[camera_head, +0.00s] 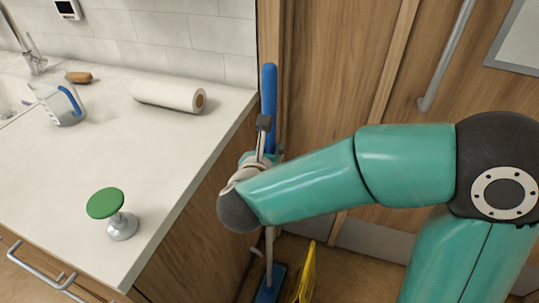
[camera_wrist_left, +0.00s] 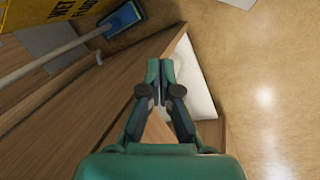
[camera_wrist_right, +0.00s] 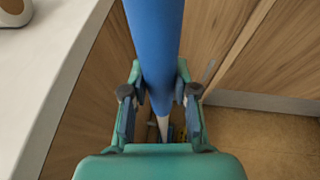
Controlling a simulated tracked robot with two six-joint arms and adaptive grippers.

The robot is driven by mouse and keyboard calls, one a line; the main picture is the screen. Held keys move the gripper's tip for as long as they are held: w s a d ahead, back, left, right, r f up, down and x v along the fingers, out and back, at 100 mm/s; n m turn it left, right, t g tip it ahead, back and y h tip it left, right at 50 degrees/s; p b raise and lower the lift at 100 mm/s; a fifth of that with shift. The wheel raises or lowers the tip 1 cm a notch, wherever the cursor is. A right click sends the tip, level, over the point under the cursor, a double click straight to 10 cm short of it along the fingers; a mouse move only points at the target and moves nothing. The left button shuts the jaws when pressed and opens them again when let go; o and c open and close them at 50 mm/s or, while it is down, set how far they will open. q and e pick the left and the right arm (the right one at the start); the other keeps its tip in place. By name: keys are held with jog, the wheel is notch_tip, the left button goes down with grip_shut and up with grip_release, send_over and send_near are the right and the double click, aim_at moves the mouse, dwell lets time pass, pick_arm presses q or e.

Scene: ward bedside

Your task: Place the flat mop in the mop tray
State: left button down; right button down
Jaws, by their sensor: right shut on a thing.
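The flat mop stands nearly upright beside the counter's right end, its blue handle grip (camera_head: 269,90) on top and its blue head (camera_head: 268,286) low near the floor. My right gripper (camera_head: 264,152) is shut on the mop's handle; in the right wrist view the blue grip (camera_wrist_right: 155,35) passes between the fingers (camera_wrist_right: 160,108). In the left wrist view the mop's blue head (camera_wrist_left: 122,19) shows at the upper left. My left gripper (camera_wrist_left: 160,68) is shut and empty, outside the head view. I cannot make out the mop tray for certain.
A yellow wet-floor sign (camera_head: 306,273) stands just right of the mop head. The white counter (camera_head: 160,150) holds a paper roll (camera_head: 169,96), a spray bottle (camera_head: 61,102) and a green-topped stamp-like object (camera_head: 106,204). Wooden doors stand behind. A white object (camera_wrist_left: 192,80) lies beyond my left gripper.

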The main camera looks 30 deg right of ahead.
jog(key=shift+f, duration=0.45)
jog(key=shift+r, duration=0.1)
jog(key=c, duration=0.9)
grip_release()
